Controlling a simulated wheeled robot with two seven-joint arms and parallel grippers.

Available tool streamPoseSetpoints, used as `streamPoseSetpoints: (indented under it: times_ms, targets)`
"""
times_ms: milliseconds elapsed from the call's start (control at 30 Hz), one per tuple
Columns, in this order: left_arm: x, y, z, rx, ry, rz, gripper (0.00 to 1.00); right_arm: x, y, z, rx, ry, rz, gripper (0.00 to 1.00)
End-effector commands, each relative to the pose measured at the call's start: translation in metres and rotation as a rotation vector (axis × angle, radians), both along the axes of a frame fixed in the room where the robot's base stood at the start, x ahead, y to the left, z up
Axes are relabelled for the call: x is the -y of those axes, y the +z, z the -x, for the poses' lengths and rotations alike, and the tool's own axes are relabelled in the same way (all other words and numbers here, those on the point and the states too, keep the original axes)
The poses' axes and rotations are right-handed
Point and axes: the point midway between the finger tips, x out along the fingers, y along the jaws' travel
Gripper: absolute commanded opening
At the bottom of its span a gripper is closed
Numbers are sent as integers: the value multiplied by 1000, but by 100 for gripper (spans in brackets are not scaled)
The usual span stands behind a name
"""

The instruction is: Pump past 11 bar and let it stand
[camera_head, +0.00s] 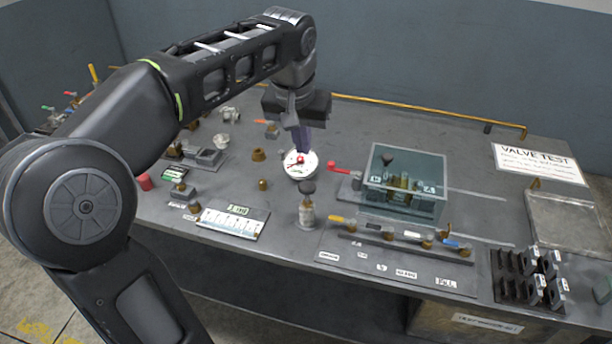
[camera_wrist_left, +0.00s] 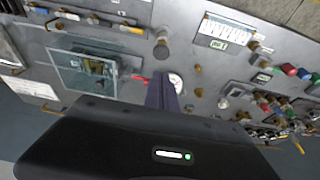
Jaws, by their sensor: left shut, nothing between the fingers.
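A round gauge (camera_head: 300,164) with a white dial and a red pointer or hub lies on the grey bench; its reading is too small to tell. In the left wrist view the gauge (camera_wrist_left: 176,82) is partly hidden behind the fingers. My left gripper (camera_head: 302,146) is shut and empty, pointing down above the gauge's far side; its closed fingers also show in the left wrist view (camera_wrist_left: 162,92). A red-handled lever (camera_head: 343,169) sits right of the gauge, beside a clear box (camera_head: 404,181) over brass fittings. A dark-knobbed post (camera_head: 307,205) stands in front of the gauge. My right gripper is not in view.
A row of coloured valve levers (camera_head: 395,233) runs along the front. A white chart plate (camera_head: 233,222) lies left of the post. A VALVE TEST sign (camera_head: 538,164), an empty tray (camera_head: 572,222) and a dark rack (camera_head: 527,276) occupy the right. Loose fittings lie at left.

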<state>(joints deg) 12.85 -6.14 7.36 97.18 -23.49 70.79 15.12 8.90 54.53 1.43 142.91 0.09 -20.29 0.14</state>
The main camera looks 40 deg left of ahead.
Motion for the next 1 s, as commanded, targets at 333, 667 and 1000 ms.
streamPoseSetpoints:
  times_ms: [333,667,1000]
  targets:
    - [-7,-66,-18,-6,0,1,0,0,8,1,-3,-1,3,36]
    - [-7,-108,-21,-2,-1,-1,0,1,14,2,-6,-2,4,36]
    - [-7,-112,-21,0,0,0,0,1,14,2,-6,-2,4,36]
